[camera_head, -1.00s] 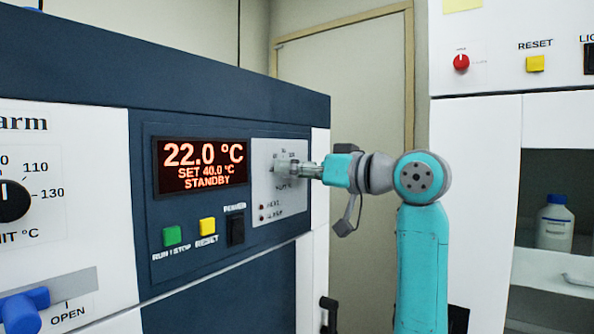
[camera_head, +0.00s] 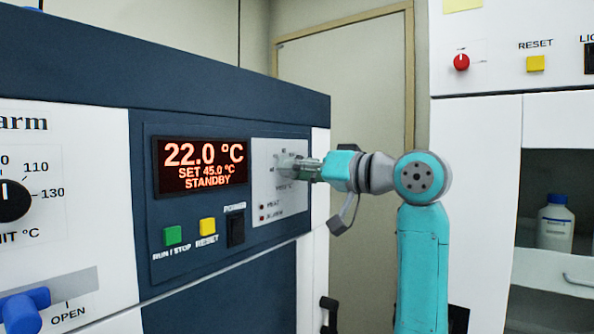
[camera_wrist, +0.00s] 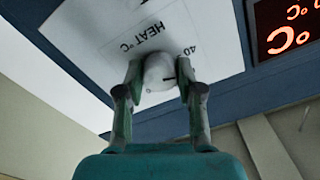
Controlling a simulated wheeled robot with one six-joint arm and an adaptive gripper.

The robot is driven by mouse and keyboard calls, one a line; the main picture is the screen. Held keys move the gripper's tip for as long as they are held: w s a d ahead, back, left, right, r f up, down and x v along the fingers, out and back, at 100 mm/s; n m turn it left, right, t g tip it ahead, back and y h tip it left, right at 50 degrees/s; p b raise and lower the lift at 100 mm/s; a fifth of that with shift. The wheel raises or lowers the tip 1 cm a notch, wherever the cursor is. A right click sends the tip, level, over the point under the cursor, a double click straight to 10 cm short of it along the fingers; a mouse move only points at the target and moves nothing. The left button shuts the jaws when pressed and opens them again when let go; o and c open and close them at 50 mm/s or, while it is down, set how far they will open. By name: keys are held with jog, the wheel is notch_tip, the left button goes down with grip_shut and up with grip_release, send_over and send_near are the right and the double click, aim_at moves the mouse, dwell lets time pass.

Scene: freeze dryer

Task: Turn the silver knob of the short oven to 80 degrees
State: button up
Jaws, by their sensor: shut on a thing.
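The short oven's silver knob (camera_wrist: 159,72) sits on a white plate (camera_wrist: 95,45) marked "HEAT °C" and "40" in the wrist view. My gripper (camera_wrist: 158,75) is shut on the knob, one finger on each side. In the head view my gripper (camera_head: 288,168) reaches the plate from the right and hides most of the knob. The oven's display (camera_head: 201,166) reads 22.0 °C, SET 45.0 °C, STANDBY.
Below the display are a green RUN/STOP button (camera_head: 172,235), a yellow RESET button (camera_head: 208,226) and a black POWER switch (camera_head: 236,229). A black dial (camera_head: 12,200) and blue handle (camera_head: 25,307) are at left. A white cabinet (camera_head: 475,180) stands at right.

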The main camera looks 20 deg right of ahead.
jog(key=shift+m, duration=7.2)
jog(key=o, duration=1.2)
jog(key=shift+c, duration=0.2)
jog(key=shift+d, duration=0.1)
jog(key=v, duration=1.2)
